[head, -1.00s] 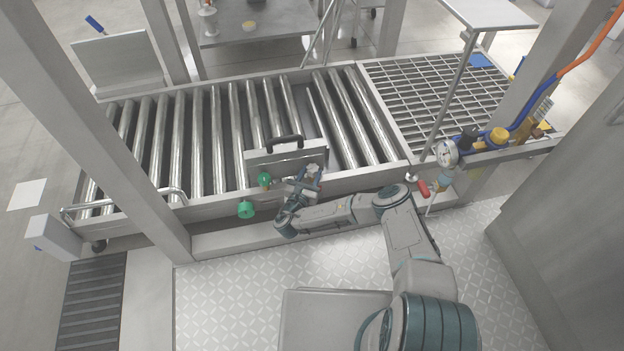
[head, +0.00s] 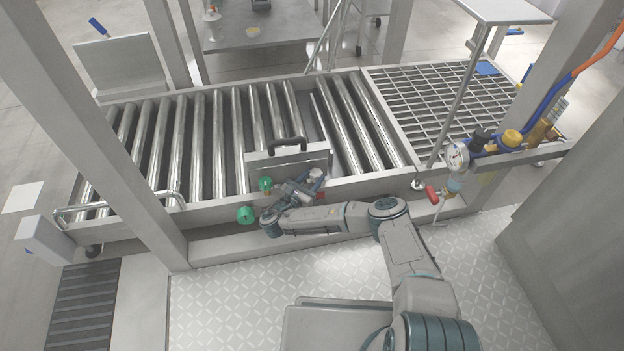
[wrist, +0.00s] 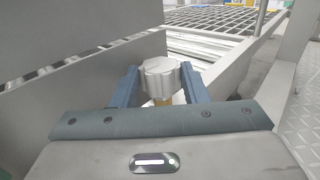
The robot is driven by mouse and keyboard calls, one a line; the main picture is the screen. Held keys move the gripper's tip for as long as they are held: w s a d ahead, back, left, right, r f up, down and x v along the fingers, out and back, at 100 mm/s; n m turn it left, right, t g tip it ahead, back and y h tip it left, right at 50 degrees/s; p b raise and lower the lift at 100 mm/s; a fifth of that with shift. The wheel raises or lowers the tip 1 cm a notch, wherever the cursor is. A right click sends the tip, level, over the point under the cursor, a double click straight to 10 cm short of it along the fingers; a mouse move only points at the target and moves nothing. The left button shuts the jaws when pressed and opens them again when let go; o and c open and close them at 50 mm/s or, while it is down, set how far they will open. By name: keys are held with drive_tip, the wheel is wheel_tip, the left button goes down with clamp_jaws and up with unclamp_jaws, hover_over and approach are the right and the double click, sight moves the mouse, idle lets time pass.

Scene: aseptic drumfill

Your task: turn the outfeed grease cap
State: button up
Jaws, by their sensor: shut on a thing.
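The outfeed grease cap is a silver, faceted cap (wrist: 161,76) on a brass-coloured neck (wrist: 162,101) in the wrist view. My gripper (wrist: 160,82) has its two blue fingers on either side of the cap, shut on it. In the head view my gripper (head: 309,183) is at the front rail of the roller conveyor, just below the grey plate with a black handle. The cap also shows there as a small pale spot (head: 316,173) at the fingertips. The lower part of the fitting is mostly hidden.
A grey plate with a black handle (head: 288,165) stands close behind my gripper. The roller conveyor (head: 215,150) lies beyond.

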drive_tip(key=o, duration=1)
drive_tip(key=shift+c, duration=0.2)
drive_tip(key=shift+r+p, duration=0.15)
drive_tip(key=shift+p, duration=0.2)
